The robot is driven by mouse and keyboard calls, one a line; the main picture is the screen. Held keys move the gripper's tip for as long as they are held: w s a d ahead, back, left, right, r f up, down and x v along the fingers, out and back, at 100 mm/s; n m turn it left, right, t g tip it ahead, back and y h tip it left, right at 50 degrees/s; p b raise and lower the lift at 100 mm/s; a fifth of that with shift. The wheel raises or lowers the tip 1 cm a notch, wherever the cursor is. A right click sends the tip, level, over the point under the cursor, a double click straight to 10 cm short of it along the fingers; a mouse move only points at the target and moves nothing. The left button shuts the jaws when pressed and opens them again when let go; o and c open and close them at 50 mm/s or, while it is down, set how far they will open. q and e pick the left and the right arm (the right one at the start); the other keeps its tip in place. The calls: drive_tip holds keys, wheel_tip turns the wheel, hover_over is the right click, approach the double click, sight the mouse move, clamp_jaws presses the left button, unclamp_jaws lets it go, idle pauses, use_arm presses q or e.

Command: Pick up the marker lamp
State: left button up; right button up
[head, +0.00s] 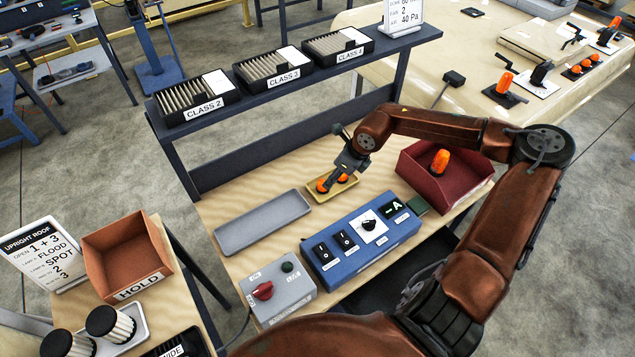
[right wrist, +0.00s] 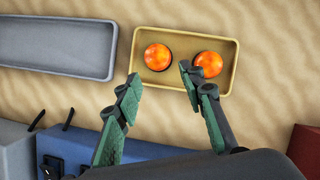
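Two orange round-topped lamps sit in a small yellow tray (right wrist: 185,35). The left lamp (right wrist: 157,56) and the right lamp (right wrist: 207,64) show from above in the right wrist view. My right gripper (right wrist: 160,74) is open and empty, its fingers spread just in front of and above the tray. Its right fingertip overlaps the left edge of the right lamp in that view; I cannot tell if they touch. In the head view my right gripper (head: 340,178) partly hides the tray (head: 321,199) and its lamps. Another orange lamp (head: 440,160) stands in a red bin (head: 458,187). My left gripper is not in view.
A long grey tray (head: 262,222) lies left of the yellow tray. A blue switch box (head: 370,262) and a grey control box (head: 278,290) stand in front. A shelf with class-labelled racks (head: 270,68) rises behind. An orange-brown HOLD bin (head: 127,253) is on a side table.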

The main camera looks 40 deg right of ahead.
drive_tip(key=x, duration=0.4)
drive_tip(key=b+x, duration=0.1)
drive_tip(key=x, duration=0.1)
drive_tip(key=shift+w+a+f, duration=0.15)
drive_tip(key=shift+w, duration=0.25)
drive_tip(key=shift+c, duration=0.7)
drive_tip(key=c, duration=0.7)
